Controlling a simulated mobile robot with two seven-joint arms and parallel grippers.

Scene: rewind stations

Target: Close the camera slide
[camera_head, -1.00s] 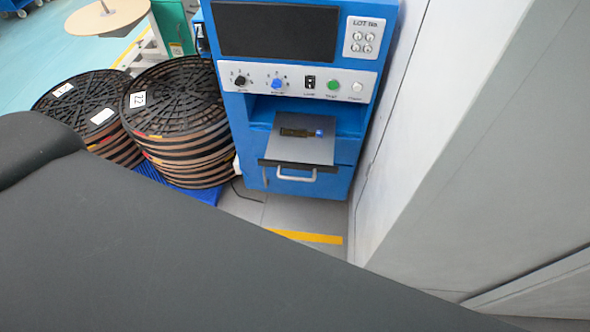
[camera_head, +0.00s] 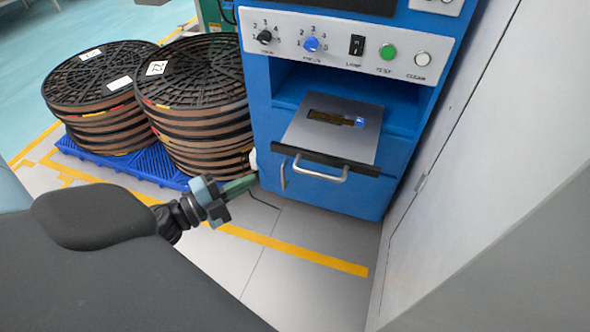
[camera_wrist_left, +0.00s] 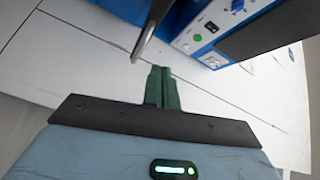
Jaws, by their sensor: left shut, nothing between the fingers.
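The camera slide (camera_head: 362,145) is a grey tray pulled out of the blue machine (camera_head: 345,197), with a small dark part and a blue spot on top. Its dark front edge carries a silver handle (camera_head: 320,176). My left gripper (camera_head: 254,179) is shut and empty, to the left of the handle and apart from it. In the left wrist view its green fingers (camera_wrist_left: 162,70) are together, and a silver bar, probably a handle (camera_wrist_left: 152,30), shows just beyond them. My right gripper is not in view.
The control panel (camera_head: 350,40) with knobs and buttons is above the slide. Stacked reels (camera_head: 195,95) stand on a blue pallet (camera_head: 115,162) at left. A pale wall (camera_head: 455,150) closes off the right side. The floor before the machine is clear.

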